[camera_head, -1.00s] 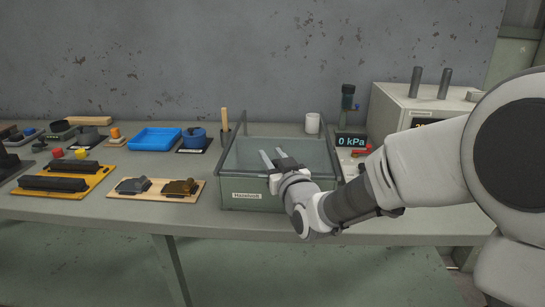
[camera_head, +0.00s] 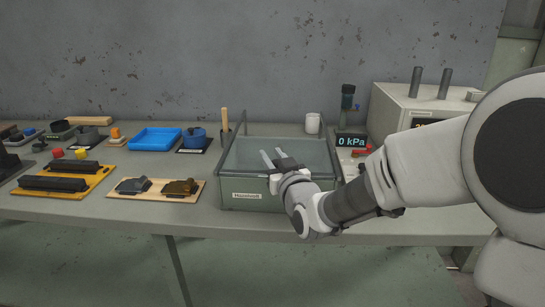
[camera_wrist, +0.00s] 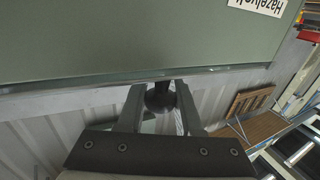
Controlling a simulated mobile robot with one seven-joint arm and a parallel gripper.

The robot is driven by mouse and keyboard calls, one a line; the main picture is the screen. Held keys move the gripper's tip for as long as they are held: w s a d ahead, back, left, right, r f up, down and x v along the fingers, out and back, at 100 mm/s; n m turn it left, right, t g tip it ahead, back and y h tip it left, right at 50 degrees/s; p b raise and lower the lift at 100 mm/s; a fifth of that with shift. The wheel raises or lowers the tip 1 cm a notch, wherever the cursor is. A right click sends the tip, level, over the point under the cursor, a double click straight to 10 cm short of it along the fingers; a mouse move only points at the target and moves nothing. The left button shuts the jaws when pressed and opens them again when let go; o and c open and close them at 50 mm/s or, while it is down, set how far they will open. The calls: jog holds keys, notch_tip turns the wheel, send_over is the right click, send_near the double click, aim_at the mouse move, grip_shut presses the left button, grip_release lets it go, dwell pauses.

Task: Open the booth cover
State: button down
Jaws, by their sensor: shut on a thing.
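The booth (camera_head: 255,198) is a grey-green box with a white name label on its front, standing near the front edge of the bench. Its see-through cover (camera_head: 247,152) lies over the top, with a dark rim. My gripper (camera_head: 271,157) reaches over the front right part of the booth, and my wrist hides that corner. In the wrist view, my gripper (camera_wrist: 159,100) has its two fingers on either side of a dark round knob (camera_wrist: 160,96) at the edge of a grey-green panel (camera_wrist: 120,40). The fingers are shut on this knob.
A blue tray (camera_head: 154,138) and a blue pot (camera_head: 194,137) stand left of the booth. A wooden board (camera_head: 155,190) with two dark parts lies at the front left. A pressure display (camera_head: 351,141) and a grey instrument box (camera_head: 395,112) stand at the right.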

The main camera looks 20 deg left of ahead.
aim_at(274, 158)
jog(key=shift+w, duration=0.1)
dwell(0.4)
jog(key=w, duration=0.2)
jog(key=w+a+b, duration=0.1)
jog(key=w, duration=0.1)
jog(key=shift+w+a, duration=0.1)
jog(key=shift+w, duration=0.3)
jog(key=c, duration=0.6)
grip_release()
jog(key=shift+s, duration=0.1)
jog(key=p+v, duration=0.2)
jog(key=v, duration=1.5)
jog(key=shift+s, duration=0.1)
